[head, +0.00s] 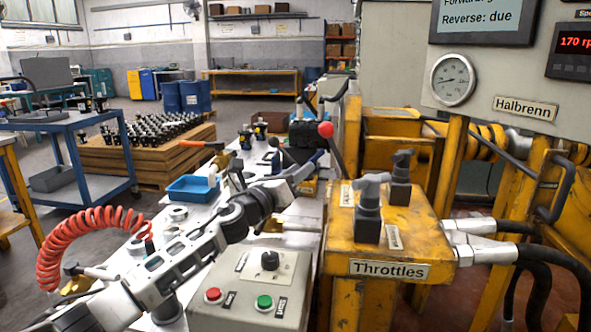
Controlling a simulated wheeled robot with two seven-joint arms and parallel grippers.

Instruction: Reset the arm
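My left arm comes in from the lower left and reaches over the white bench. My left gripper (303,172) is at its far end, left of the lever with the red knob (325,130). The gripper is small and set among dark and blue parts, so I cannot tell whether its fingers are open or whether it touches anything. The yellow throttle block (345,240), labelled "Throttles", stands right of the arm with two grey T-handled valves, a front one (370,205) and a rear one (401,175). My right gripper is not in view.
A grey control box (235,312) with a red button (213,295), a green button (264,302) and a black knob (270,260) sits below the arm. A blue tray (191,189) lies on the bench. A gauge (453,80) reads at the upper right. Black hoses (510,254) leave the block.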

